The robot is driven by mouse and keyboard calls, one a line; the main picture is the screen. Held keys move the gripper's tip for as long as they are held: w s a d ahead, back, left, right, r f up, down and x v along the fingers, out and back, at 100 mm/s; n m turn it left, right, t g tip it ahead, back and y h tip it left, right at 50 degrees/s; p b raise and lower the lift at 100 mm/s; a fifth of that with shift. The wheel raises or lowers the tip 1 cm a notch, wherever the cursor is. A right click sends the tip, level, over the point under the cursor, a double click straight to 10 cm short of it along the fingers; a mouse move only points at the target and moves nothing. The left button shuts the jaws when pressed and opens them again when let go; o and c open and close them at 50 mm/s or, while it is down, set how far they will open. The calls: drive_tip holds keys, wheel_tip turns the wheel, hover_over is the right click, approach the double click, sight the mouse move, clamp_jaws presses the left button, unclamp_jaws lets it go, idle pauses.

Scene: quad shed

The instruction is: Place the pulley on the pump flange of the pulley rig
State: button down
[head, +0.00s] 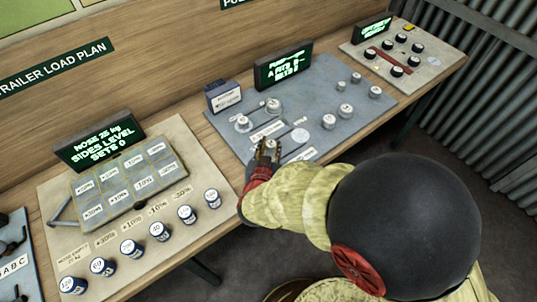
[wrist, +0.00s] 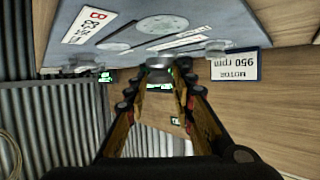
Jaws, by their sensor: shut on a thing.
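My gripper (head: 266,152) is at the front part of the blue-grey pulley rig board (head: 318,88). In the wrist view my gripper (wrist: 160,82) is shut on a small grey metal pulley (wrist: 159,66), held between the fingertips. That view is upside down, and I cannot tell if the pulley touches the board. A flat pale disc (head: 300,136) lies on the board just right of the gripper; it also shows in the wrist view (wrist: 162,24). I cannot read which fitting is the pump flange. A round metal fitting (head: 242,123) stands near the motor box (head: 223,97).
Several other pulleys (head: 345,110) stand on the right of the rig board. A green-lit display (head: 283,67) stands behind it. The trailer load board (head: 120,205) with several cans is at left, a switch panel (head: 402,52) at right. Label plates lie near the gripper.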

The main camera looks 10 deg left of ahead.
sight(269, 152)
drive_tip(key=shift+w+a+f, duration=0.25)
drive_tip(key=shift+f, duration=0.25)
drive_tip(key=shift+a+f+b, duration=0.1)
drive_tip(key=shift+f+b, duration=1.05)
drive_tip(key=shift+f, duration=0.4)
drive_tip(key=shift+f, duration=0.1)
drive_tip(key=c, duration=1.5)
unclamp_jaws()
drive_tip(key=shift+r, duration=0.2)
drive_tip(key=p+v, duration=0.4)
drive_tip(key=v, duration=0.8)
